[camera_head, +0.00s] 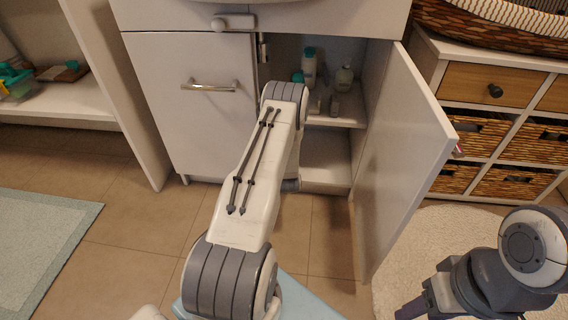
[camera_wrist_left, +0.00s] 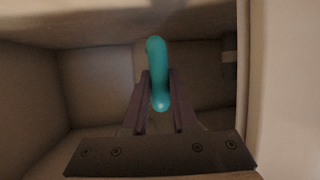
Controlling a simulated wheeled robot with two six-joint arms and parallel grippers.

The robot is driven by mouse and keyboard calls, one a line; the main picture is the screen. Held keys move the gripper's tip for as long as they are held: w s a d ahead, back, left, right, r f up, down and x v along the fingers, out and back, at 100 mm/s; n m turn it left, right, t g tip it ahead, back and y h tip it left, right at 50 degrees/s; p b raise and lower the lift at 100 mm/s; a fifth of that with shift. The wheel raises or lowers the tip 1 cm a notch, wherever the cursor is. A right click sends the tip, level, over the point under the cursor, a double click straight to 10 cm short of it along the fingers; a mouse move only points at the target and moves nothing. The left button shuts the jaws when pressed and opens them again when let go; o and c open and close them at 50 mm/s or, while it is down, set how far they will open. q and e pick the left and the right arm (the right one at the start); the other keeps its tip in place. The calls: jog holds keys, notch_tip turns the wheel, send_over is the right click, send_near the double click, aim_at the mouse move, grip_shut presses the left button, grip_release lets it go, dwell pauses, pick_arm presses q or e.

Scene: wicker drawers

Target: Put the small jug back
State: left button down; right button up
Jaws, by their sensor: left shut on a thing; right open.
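A narrow, rounded teal thing, which I take to be part of the small jug (camera_wrist_left: 157,75), stands between the dark fingers of my left gripper (camera_wrist_left: 160,95) in the left wrist view. The gripper is shut on it, inside a pale enclosed compartment. In the head view my left arm reaches into the open cabinet (camera_head: 325,160) and hides its gripper and the jug. My right gripper (camera_head: 412,308) is open, low at the right, partly cut off by the bottom edge, away from the cabinet.
The open cabinet door (camera_head: 405,165) stands out to the right of the opening. Several bottles (camera_head: 310,68) stand on the inner shelf (camera_head: 345,112). The left cabinet door (camera_head: 185,130) is shut. Wicker drawers (camera_head: 475,135) stand at the right. A round rug (camera_head: 430,240) lies on the floor.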

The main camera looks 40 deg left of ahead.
pick_arm(q)
notch_tip(320, 180, down, 3)
jog(key=shift+f+b, duration=0.15)
jog(key=shift+b, duration=0.8)
jog(key=c, duration=1.1)
grip_release()
jog(key=o, duration=0.4)
